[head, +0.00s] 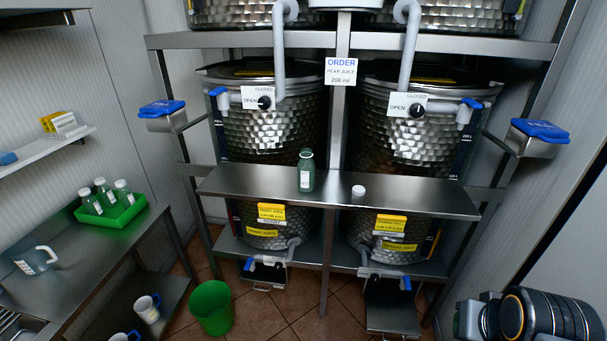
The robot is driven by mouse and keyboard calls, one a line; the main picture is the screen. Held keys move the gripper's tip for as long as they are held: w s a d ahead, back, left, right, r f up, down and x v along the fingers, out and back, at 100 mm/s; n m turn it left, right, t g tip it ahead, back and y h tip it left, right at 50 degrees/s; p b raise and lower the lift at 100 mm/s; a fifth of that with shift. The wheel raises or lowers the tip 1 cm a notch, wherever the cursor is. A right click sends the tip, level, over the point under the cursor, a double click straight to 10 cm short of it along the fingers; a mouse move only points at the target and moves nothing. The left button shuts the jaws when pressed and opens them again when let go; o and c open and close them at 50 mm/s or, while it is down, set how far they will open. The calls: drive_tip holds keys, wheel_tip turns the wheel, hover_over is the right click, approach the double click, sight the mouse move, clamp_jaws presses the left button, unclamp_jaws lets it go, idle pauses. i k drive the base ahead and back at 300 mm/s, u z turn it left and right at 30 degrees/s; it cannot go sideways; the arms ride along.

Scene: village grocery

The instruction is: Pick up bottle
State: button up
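A green bottle (307,178) with a white label stands upright on the steel shelf (420,196) in front of the tanks. A small white round piece, perhaps a cap (358,190), lies on the same shelf to its right. Several similar bottles (104,191) stand in a green tray (118,216) on the left table. Part of my arm shows at the lower right, well apart from the bottle. My gripper's fingers are not visible.
Two large metal tanks (265,130) with pipes stand behind the shelf. A sign (340,72) reads "ORDER pear juice 200 ml". A jug (38,260) sits on the left table. A green bin (211,307) stands on the tiled floor. Blue-lidded boxes (540,131) flank the rack.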

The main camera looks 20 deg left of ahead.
sight(305, 168)
drive_tip(key=u, duration=0.25)
drive_tip(key=i, duration=1.15)
drive_tip(key=u, duration=3.15)
